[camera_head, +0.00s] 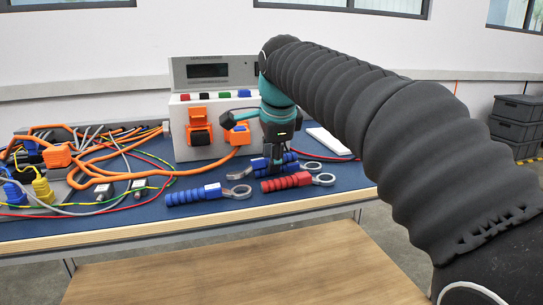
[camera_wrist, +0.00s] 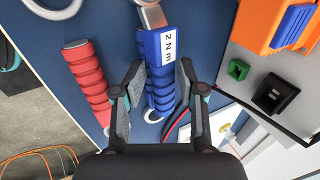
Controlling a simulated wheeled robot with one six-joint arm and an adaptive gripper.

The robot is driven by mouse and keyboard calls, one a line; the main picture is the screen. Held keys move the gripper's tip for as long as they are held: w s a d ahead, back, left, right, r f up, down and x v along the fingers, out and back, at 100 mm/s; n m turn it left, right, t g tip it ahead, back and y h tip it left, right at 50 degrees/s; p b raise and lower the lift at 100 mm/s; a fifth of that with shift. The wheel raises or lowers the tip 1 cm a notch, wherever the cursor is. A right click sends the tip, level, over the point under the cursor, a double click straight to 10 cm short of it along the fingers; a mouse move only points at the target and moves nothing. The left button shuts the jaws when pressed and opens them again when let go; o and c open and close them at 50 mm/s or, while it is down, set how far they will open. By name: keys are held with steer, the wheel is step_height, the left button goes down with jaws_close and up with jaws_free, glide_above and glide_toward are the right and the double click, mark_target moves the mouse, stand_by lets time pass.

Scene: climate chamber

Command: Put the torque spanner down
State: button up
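A blue torque spanner (camera_wrist: 161,50) with a white "2 N m" label lies between the fingers of my gripper (camera_wrist: 161,75) in the wrist view. Both fingers sit close against the sides of its ribbed handle, and the gripper looks shut on it. Its silver head points to the top of that view. In the head view my gripper (camera_head: 273,163) points down low at the table, partly hiding the blue handle. I cannot tell whether the spanner touches the table.
A red-handled spanner (camera_head: 287,182) lies in front of my gripper, also visible in the wrist view (camera_wrist: 88,80). Another blue spanner (camera_head: 194,195) lies left. A test box (camera_head: 212,105) with orange connectors stands behind. Cables crowd the blue table's left side; its front right is clear.

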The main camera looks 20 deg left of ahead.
steer(key=shift+r+p, duration=0.3)
steer(key=shift+r, duration=0.1)
steer(key=p+v, duration=0.3)
steer(key=v, duration=0.9)
steer(key=s+d+f+n, duration=0.1)
steer(key=d+f+n, duration=0.1)
steer(key=d, duration=0.3)
steer(key=s+d+f+n, duration=0.1)
steer(key=s+d+f, duration=0.1)
steer(key=d, duration=0.4)
steer(key=s+d+f+n+h, duration=0.1)
steer(key=s+d+f+n, duration=0.3)
steer(key=s+d+f, duration=0.4)
steer(key=s+d+f+n+t+h, duration=0.1)
steer(key=s+d+f+n, duration=0.3)
steer(key=s+d+f, duration=0.5)
step_height(320, 180, down, 7)
steer(key=shift+s+d+f+n, duration=0.15)
steer(key=shift+d+n, duration=0.25)
steer(key=shift+d, duration=0.4)
